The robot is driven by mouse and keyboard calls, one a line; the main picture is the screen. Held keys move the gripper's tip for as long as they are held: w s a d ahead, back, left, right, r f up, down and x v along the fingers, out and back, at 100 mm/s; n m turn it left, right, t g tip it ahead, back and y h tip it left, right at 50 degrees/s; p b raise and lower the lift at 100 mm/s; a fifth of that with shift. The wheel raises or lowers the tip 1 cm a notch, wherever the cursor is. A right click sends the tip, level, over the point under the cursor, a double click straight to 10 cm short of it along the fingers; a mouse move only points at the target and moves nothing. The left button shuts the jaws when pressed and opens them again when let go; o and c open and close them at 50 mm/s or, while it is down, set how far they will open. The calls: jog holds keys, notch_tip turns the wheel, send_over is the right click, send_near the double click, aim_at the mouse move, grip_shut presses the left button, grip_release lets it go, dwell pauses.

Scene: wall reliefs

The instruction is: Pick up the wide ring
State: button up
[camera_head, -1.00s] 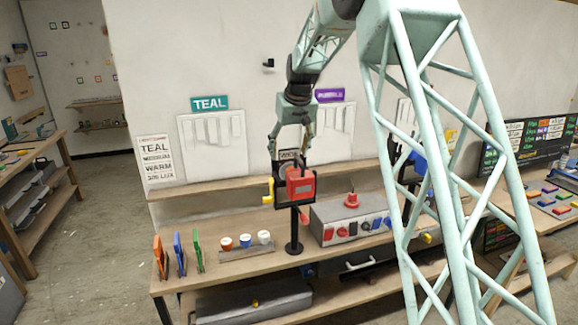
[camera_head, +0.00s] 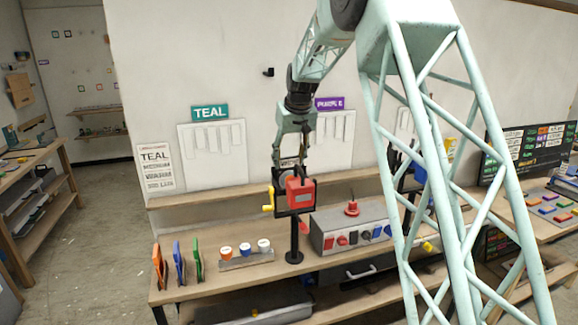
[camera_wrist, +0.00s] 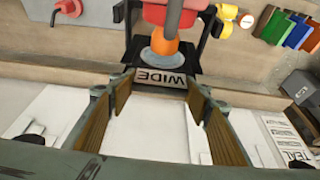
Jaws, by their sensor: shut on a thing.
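The wide ring (camera_wrist: 158,60) shows in the wrist view as a grey disc around the foot of an orange peg (camera_wrist: 157,38). A plate marked "WIDE" (camera_wrist: 165,78) is just beside it. In the head view my gripper (camera_head: 290,165) hangs straight down at the top of the black holder, and the ring is mostly hidden there.
A black stand (camera_head: 294,240) bears the holder with a red block (camera_head: 300,193) and a yellow crank (camera_head: 269,200). Right of it is a grey box (camera_head: 350,228) with a red knob. Coloured cups (camera_head: 245,248) and upright panels (camera_head: 179,262) stand left.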

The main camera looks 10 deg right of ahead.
jog(key=shift+r, duration=0.15)
notch_tip(320, 180, up, 18)
dwell(0.7)
jog(key=shift+f, duration=0.2)
dwell(0.4)
